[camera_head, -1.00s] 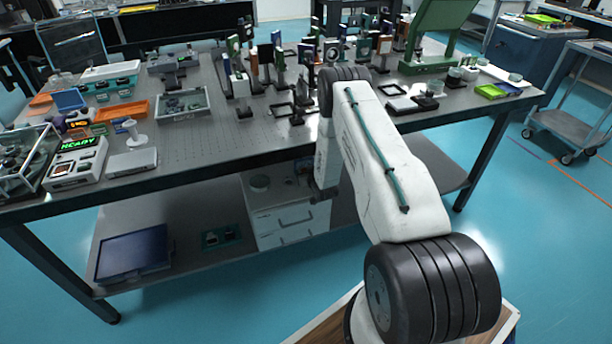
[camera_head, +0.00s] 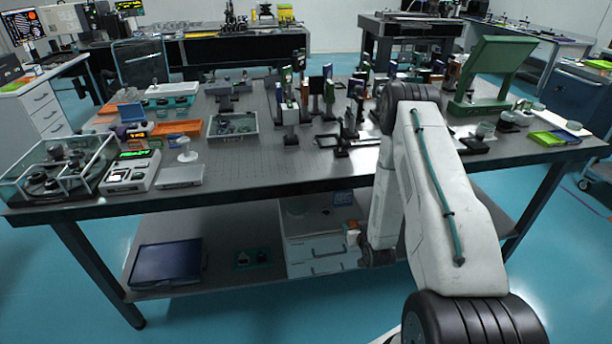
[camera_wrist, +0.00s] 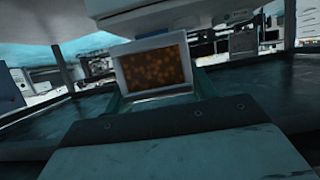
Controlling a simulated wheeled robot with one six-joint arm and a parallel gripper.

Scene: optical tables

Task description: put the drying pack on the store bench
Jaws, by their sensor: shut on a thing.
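The drying pack (camera_wrist: 153,68), a pale-framed pack with a window of orange-brown beads, is in my gripper (camera_wrist: 158,92) in the wrist view. Several benches are in view; I cannot tell which is the store bench.
The middle table (camera_head: 255,168) is crowded with optics. A glass-walled case (camera_head: 60,165) stands at its left end and a green stand (camera_head: 490,80) at its right. Its lower shelf (camera_head: 220,262) holds a dark flat case (camera_head: 166,262) and the drawer unit (camera_head: 320,255). Blue floor (camera_head: 60,310) is clear in front.

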